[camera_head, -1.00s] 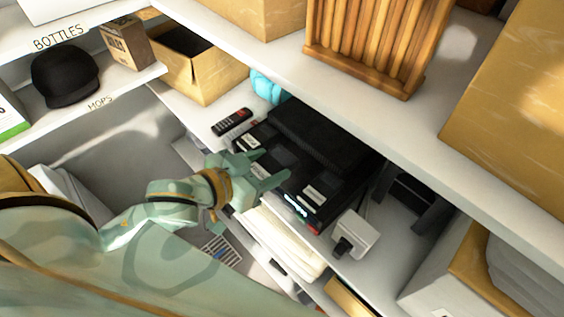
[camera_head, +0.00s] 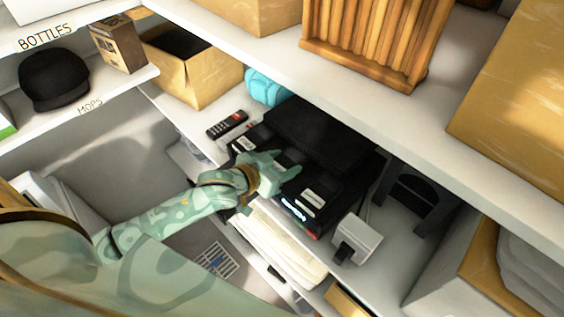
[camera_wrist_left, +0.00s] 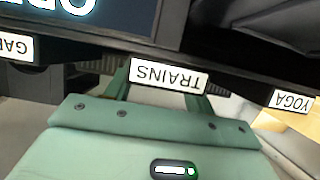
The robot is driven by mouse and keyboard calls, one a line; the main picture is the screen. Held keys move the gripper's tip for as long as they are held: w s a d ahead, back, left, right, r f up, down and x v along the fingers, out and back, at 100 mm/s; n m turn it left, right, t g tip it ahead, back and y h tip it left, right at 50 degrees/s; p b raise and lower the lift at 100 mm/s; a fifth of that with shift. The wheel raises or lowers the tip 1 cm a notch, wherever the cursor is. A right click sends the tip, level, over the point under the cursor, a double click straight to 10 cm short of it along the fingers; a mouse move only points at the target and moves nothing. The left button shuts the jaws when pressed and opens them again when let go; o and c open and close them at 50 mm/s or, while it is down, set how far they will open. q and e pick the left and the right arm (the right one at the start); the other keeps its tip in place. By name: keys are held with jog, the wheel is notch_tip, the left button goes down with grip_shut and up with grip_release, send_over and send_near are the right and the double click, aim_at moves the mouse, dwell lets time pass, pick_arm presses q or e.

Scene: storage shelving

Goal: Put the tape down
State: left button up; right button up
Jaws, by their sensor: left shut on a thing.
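My left gripper (camera_head: 281,164) reaches in from the left and is shut on a black tape. In the left wrist view the held tape's white TRAINS label (camera_wrist_left: 170,75) shows upside down between the two green fingers. The tape is level with its neighbours among black tapes and a black player. A tape with a white label (camera_head: 312,199) is to its right and another (camera_head: 244,143) to its left. In the wrist view these labels read YOGA (camera_wrist_left: 292,100) and, cut off, GA. I cannot tell whether the held tape touches what is under it. My right gripper is out of view.
The player's lit display (camera_head: 294,210) faces the front. A remote (camera_head: 227,124) and a turquoise item (camera_head: 265,87) are to the left. A small white box (camera_head: 357,239) stands to the right. An upper shelf edge (camera_head: 330,110) overhangs behind. Folded cloth (camera_head: 275,245) lies below.

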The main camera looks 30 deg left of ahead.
pick_arm(q)
jog(key=o, duration=1)
jog(key=shift+o, duration=0.2)
jog(key=shift+r, duration=0.1)
jog(key=v, duration=1.2)
